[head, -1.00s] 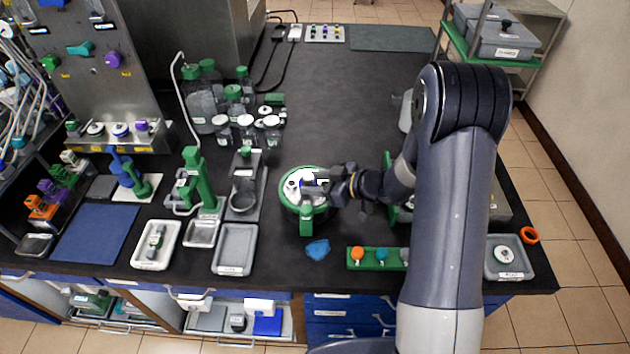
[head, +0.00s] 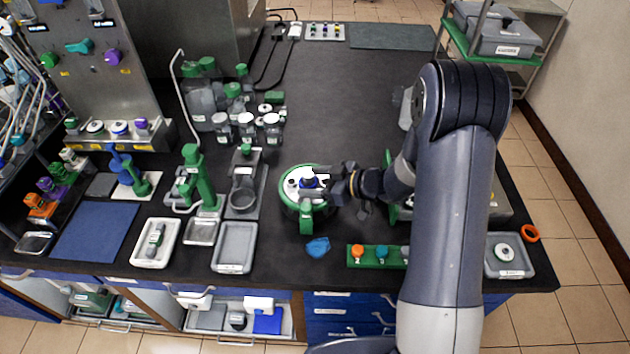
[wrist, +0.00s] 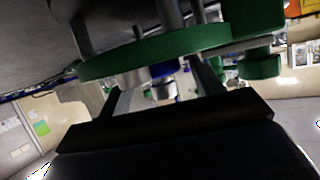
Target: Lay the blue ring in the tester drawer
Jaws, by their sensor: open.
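A small blue part (head: 309,183), which looks like the blue ring, sits around a dark stub on the white top of a round green-rimmed vessel (head: 289,201). My gripper (head: 321,178) reaches in from the right at the level of that top, its fingers beside the blue part. The jaws are open and hold nothing that I can make out. In the wrist view, a bit of blue (wrist: 164,68) shows beyond the fingers (wrist: 165,88), below a green disc edge (wrist: 150,55). I cannot tell which drawer is the tester drawer.
A pulled-out drawer (head: 236,337) with grey, white and blue items is under the front edge. A blue cloth-like piece (head: 317,247), a green rack (head: 362,262) and a grey tray (head: 234,246) lie near the vessel.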

